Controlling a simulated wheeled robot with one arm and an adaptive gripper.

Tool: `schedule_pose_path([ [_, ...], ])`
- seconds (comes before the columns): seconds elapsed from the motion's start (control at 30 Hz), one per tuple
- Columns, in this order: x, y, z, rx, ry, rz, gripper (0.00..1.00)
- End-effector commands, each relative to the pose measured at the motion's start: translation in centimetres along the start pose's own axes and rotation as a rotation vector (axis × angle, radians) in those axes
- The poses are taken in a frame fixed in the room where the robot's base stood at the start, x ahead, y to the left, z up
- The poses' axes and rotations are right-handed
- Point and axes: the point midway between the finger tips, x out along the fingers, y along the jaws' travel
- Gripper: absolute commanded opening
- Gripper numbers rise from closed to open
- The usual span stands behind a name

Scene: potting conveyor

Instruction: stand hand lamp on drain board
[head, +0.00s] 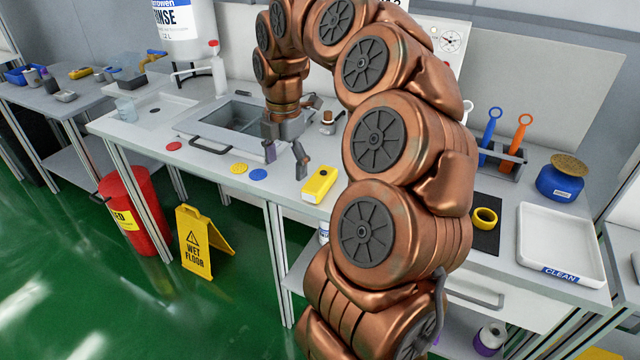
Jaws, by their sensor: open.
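A yellow block-like thing with a pale label (320,184), which looks like the hand lamp, lies on the bench near its front edge. I cannot make out its lens or handle. My gripper (285,164) points down over the bench in front of the sink, left of the yellow thing and apart from it. Its two fingers are spread with nothing between them. The drain board (158,110) is the pale flat panel left of the sink; its middle is bare apart from a small dark spot.
The sink (237,118) is behind my gripper. Red (174,146), yellow (239,168) and blue (258,174) discs lie along the front edge. A clear beaker (127,110) and a spray bottle (218,72) stand by the drain board. A wet-floor sign (205,242) and red bin (135,212) stand below.

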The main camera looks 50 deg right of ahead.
Motion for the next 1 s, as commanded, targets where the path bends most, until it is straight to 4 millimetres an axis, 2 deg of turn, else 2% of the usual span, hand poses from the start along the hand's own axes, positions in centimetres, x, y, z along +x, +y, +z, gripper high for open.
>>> schedule_pose_path([
  [0.03,0.6,0.1,2.1,-0.037,0.001,-0.004,0.81],
  [0.1,0.9,-0.1,4.7,-0.094,-0.004,-0.006,0.81],
  [0.2,1.5,-0.6,7.3,-0.158,-0.005,-0.016,0.81],
  [0.3,1.8,-1.1,9.1,-0.198,-0.007,-0.023,0.81],
  [0.47,2.5,-1.4,10.0,-0.224,-0.008,-0.027,0.81],
  [1.0,6.4,-1.5,10.0,-0.224,-0.009,-0.026,0.81],
])
